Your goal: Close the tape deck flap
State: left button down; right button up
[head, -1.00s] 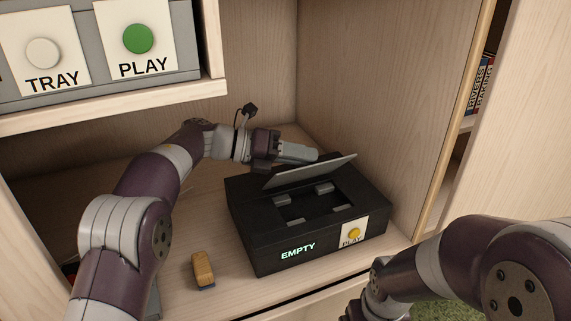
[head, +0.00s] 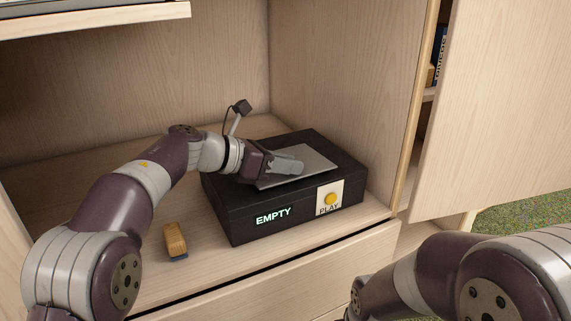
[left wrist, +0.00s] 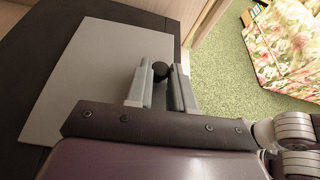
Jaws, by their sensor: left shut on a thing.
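The tape deck (head: 231,220) is a black box on the cabinet shelf, with a lit EMPTY display (head: 273,215) and a yellow PLAY button (head: 330,199). Its grey flap (head: 318,161) lies down over the opening; I cannot tell whether it is fully flush. The flap also shows in the left wrist view (left wrist: 85,80). My left gripper (head: 290,165) lies over the flap, its fingers flat along it. My right gripper is out of view.
A small tan block (head: 175,239) with a dark base lies on the shelf left of the deck. The cabinet's side wall (head: 345,80) rises close behind and right of the deck. A drawer front (head: 290,275) is below. A floral piece (left wrist: 285,45) stands on green carpet (left wrist: 228,72).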

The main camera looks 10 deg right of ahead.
pick_arm(q)
jog(key=shift+s+f, duration=0.15)
jog(key=shift+f, duration=0.55)
jog(key=c, duration=1)
grip_release()
jog(key=shift+s, duration=0.1)
jog(key=p+v, duration=0.1)
jog(key=v, duration=0.3)
jog(key=p+v, duration=0.2)
jog(key=v, duration=0.2)
jog(key=p+v, duration=0.2)
jog(key=v, duration=0.2)
jog(key=shift+r, duration=0.45)
jog(key=shift+s+a, duration=0.1)
jog(key=shift+a, duration=0.15)
